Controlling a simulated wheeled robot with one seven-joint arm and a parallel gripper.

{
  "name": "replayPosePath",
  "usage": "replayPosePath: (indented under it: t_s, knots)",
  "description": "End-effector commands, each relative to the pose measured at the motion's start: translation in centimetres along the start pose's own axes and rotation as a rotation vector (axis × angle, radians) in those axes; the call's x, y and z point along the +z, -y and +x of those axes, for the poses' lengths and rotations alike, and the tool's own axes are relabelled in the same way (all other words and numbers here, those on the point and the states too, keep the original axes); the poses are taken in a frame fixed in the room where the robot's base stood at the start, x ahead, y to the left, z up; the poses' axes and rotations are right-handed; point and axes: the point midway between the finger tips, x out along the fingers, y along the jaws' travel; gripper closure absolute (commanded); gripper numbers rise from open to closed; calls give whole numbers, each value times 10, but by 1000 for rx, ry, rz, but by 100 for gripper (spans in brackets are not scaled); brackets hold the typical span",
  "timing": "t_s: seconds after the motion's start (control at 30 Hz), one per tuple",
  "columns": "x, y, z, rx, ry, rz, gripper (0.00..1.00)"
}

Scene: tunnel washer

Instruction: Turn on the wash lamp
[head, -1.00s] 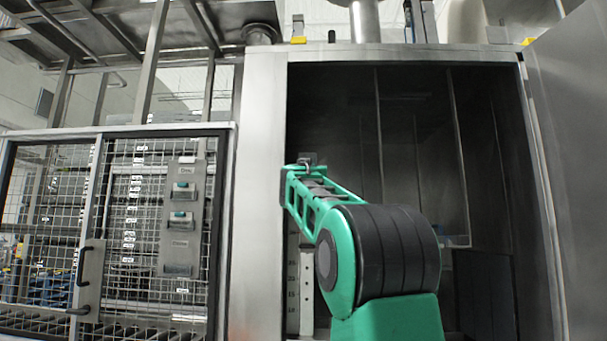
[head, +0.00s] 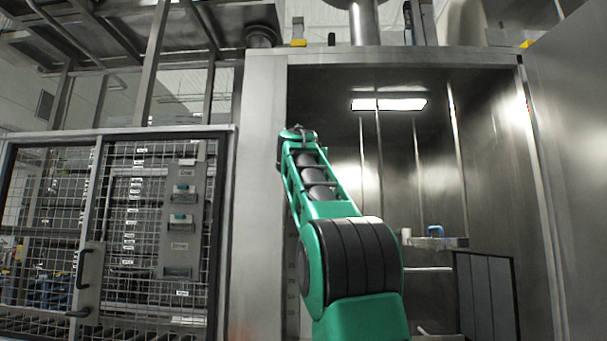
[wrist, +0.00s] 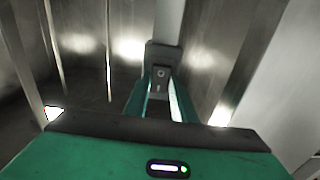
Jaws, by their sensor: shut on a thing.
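The wash lamp (head: 388,104) is a bright rectangular light under the ceiling of the steel washer chamber, and it is lit in the head view. A dark switch box (wrist: 164,55) with a rocker marked with a circle and a bar is on a pale upright in the wrist view. My gripper (wrist: 160,82) has its green fingers on either side of the switch box, shut on it. In the head view my arm reaches up to the left edge of the chamber opening, and the fingertips cannot be made out there.
A mesh gate (head: 60,200) with a handle and a control panel (head: 181,220) stands left of the opening. A large steel panel (head: 570,150) bounds the right. Inside the chamber are vertical pipes, a small shelf (head: 437,242) and a dark panel (head: 485,295).

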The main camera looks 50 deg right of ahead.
Motion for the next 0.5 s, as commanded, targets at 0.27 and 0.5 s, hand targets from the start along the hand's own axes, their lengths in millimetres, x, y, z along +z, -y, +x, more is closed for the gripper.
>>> replayPosePath:
  t_s: [0.27,0.5]
  knots:
    - [-4,4,-1,-8,59,-3,99]
    - [-4,5,-2,-10,67,-3,99]
